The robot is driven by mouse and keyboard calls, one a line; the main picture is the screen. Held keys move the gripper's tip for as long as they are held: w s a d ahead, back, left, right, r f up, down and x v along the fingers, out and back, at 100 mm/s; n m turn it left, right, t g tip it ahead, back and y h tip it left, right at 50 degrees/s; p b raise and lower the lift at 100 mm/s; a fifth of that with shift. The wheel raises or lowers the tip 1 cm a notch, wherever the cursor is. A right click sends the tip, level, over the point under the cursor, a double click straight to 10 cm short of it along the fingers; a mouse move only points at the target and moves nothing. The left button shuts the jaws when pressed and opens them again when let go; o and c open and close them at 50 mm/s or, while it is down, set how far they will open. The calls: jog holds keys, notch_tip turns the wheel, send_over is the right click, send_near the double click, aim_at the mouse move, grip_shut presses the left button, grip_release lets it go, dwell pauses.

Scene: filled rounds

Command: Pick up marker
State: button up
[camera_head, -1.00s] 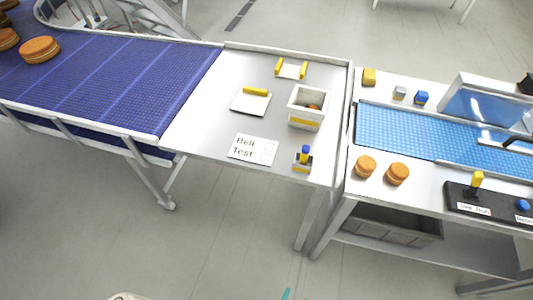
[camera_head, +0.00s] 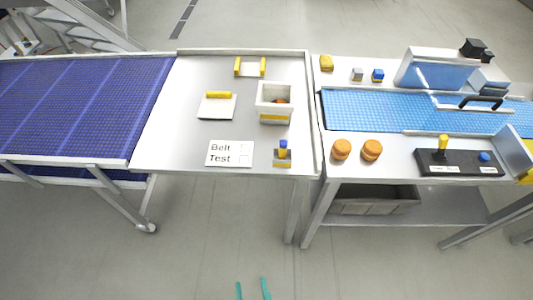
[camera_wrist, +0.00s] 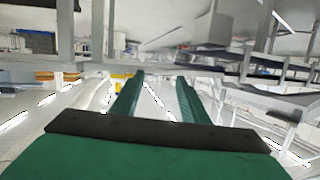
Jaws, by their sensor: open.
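What looks like the marker (camera_head: 283,148), with a blue top, stands upright in a small grey and yellow holder (camera_head: 282,163) at the front right corner of the grey table. My gripper (camera_head: 253,289) shows only as two teal fingertips at the bottom edge of the head view, apart from each other, over the floor and well short of the table. In the wrist view my gripper (camera_wrist: 158,82) has its two green fingers spread with nothing between them. I cannot make out the marker in the wrist view.
On the grey table (camera_head: 165,140) are a "Belt Test" card (camera_head: 230,153), a white box (camera_head: 275,103), a plate with a yellow bar (camera_head: 217,106) and a yellow-ended rack (camera_head: 250,67). A blue conveyor (camera_head: 80,105) adjoins left. The right bench holds two orange rounds (camera_head: 372,150) and a control panel (camera_head: 458,163).

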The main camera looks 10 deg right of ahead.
jog(key=w+a+r+m+t+y, duration=0.1)
jog(key=w+a+r+m, duration=0.2)
jog(key=w, duration=0.9)
jog(key=w+a+r+m, duration=0.1)
jog(key=w+a+m, duration=0.25)
jog(key=w, duration=0.75)
jog(key=w+a+r+y, duration=0.1)
jog(key=w+r+y, duration=0.3)
jog(key=w+r, duration=0.7)
notch_tip(320, 180, up, 6)
jog(key=n+g+h, duration=0.4)
jog(key=g+h, duration=0.2)
jog(key=g, duration=0.6)
send_over(283, 143)
jog(key=s, duration=0.4)
jog(key=x, duration=0.9)
jog(key=shift+w+a+f, duration=0.25)
jog(key=shift+w+a, duration=0.05)
jog(key=shift+w, duration=0.15)
